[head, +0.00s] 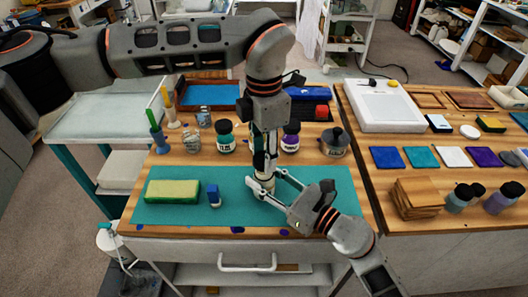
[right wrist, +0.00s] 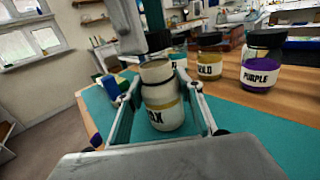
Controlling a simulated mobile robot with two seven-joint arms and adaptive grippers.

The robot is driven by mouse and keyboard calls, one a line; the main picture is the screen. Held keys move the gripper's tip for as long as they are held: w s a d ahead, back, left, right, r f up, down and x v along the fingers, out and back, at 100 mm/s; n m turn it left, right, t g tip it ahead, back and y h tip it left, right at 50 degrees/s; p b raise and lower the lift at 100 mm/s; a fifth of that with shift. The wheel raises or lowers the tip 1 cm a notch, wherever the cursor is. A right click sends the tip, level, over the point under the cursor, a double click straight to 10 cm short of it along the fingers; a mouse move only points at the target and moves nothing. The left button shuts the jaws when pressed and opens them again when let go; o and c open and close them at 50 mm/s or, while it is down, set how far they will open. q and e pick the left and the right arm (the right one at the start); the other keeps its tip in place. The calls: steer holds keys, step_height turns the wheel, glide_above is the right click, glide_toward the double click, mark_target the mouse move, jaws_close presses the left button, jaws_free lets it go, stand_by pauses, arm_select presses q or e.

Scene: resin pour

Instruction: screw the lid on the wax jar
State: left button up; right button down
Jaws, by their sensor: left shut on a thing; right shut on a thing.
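The wax jar (right wrist: 165,112), white with a gold band and dark lettering, stands upright on the teal mat (head: 165,211). It shows small in the head view (head: 262,186). My right gripper (head: 270,190) comes in low from the right and is shut on the jar, one finger on each side. My left gripper (head: 264,168) points straight down from above and is shut on the lid. Its fingertips partly hide the lid.
A green-yellow block (head: 172,191) and a small blue bottle (head: 214,196) stand on the mat to the left. The mat's right part is clear beyond my right gripper.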

mark_target(264, 181)
arm_select(q)
steer(key=shift+f, duration=0.15)
steer(key=shift+f, duration=0.75)
steer(key=shift+f, duration=0.55)
